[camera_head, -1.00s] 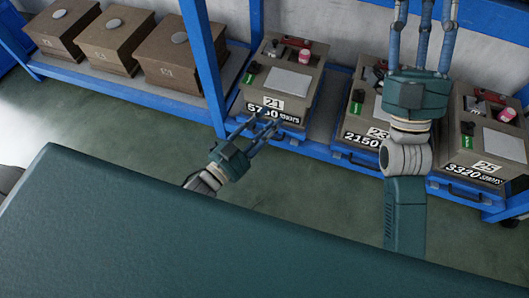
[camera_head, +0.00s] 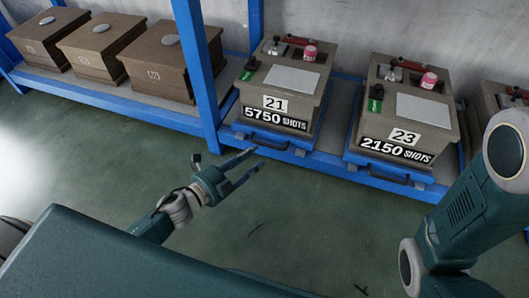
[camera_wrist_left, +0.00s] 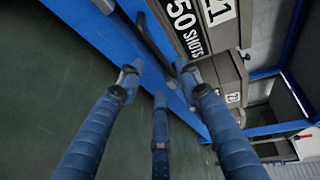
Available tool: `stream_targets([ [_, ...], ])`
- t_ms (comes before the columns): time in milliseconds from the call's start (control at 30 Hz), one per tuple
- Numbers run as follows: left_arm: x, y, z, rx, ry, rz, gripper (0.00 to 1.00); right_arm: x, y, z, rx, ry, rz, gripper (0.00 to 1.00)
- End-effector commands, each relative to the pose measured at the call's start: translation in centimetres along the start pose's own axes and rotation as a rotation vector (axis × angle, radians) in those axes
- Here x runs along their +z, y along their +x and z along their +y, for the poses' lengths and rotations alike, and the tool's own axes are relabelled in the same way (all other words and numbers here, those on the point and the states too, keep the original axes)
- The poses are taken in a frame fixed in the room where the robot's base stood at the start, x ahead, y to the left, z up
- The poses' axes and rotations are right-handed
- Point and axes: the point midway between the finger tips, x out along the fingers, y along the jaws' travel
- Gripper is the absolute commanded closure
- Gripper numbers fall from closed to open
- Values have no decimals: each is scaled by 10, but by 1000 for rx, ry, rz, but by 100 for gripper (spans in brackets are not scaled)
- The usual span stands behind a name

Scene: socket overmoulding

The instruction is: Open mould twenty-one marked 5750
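Mould twenty-one (camera_head: 262,91) is a tan box with a "21" plate and a "5750 SHOTS" label. It sits closed on a blue sliding base with a dark front handle (camera_head: 268,143). On its top are a pale plate, a green tag, a pink-red cylinder and a red bar. My right gripper is out of view.
Mould 23 (camera_head: 386,128), marked 2150 SHOTS, stands to the right, with another mould partly hidden behind my right arm. A blue rack post (camera_head: 197,70) stands left of mould twenty-one. Brown boxes (camera_head: 156,62) fill the left shelf. The green floor in front is clear.

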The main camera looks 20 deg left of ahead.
Motion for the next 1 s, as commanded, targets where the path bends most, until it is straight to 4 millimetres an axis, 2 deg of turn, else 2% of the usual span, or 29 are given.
stream_targets([
  [33,1,13,3,-3,3,1,65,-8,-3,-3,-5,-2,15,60],
  [100,1,26,3,-4,3,1,65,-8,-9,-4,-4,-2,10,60],
  [300,1,54,2,-2,0,0,65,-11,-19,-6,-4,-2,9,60],
  [500,0,64,1,1,-3,0,65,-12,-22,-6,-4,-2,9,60],
  [733,0,64,0,1,-3,0,65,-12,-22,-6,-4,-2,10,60],
  [767,0,64,0,1,-3,-1,67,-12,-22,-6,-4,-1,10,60],
  [933,0,64,0,0,-3,-1,100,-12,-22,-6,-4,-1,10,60],
  [1000,0,64,0,0,-3,0,100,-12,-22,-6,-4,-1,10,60],
])
